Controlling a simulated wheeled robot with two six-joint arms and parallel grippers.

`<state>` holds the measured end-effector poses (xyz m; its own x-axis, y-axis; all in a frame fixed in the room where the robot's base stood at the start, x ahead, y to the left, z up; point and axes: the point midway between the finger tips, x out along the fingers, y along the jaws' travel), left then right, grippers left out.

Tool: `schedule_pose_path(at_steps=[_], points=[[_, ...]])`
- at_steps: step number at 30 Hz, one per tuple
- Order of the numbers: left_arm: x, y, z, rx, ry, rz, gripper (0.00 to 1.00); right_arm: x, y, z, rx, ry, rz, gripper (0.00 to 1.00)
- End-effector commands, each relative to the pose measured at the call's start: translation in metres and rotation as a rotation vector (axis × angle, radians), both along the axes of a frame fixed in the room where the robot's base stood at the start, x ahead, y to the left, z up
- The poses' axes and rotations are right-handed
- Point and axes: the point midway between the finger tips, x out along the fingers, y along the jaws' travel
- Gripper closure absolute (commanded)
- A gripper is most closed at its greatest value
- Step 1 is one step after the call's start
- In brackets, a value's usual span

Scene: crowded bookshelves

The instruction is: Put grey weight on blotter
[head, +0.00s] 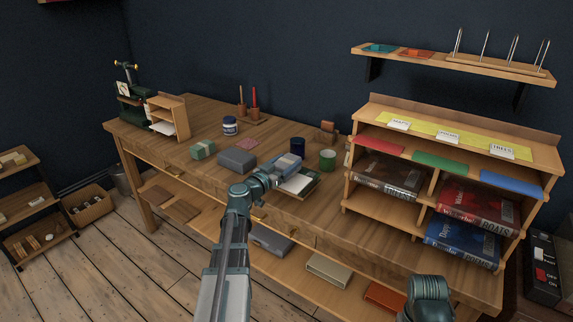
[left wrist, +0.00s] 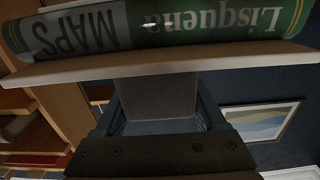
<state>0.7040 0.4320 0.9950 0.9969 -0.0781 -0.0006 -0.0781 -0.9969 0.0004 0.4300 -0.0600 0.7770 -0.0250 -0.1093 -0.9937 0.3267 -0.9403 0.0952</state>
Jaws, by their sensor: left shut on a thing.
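My left gripper (head: 290,165) reaches over the workbench, just above a pale board on a green book. In the left wrist view it is shut on a grey block (left wrist: 155,97), which looks like the grey weight. The weight is hidden by the gripper in the head view. The pale flat board (head: 297,183), likely the blotter, shows edge-on in the left wrist view (left wrist: 165,64), against the green book (left wrist: 165,27) marked MAPS. The weight's far end meets the board's edge in that view; I cannot tell whether they touch. My right gripper is out of view.
A grey block (head: 237,160) and a green block (head: 203,149) sit left of the gripper. A book rack (head: 370,112) fills the right end. The bench's left front is clear.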

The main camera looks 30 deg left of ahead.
Motion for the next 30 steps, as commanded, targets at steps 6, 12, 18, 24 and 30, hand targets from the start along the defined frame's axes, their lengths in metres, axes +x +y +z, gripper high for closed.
schedule_pose_path(at_steps=[6,12,18,24,30], points=[[0.0,0.0,-0.002,0.0,0.0,0.0,0.04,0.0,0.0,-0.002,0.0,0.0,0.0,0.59],[0.0,0.0,-0.002,0.0,0.0,0.0,0.0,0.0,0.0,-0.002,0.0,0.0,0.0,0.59],[-0.009,0.0,0.001,0.0,0.0,0.001,0.0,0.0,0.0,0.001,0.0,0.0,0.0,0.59],[-0.049,0.002,0.0,0.0,0.0,0.003,0.0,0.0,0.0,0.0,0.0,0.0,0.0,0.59],[-0.088,0.005,0.0,0.0,0.0,0.002,0.0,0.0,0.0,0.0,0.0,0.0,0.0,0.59]])
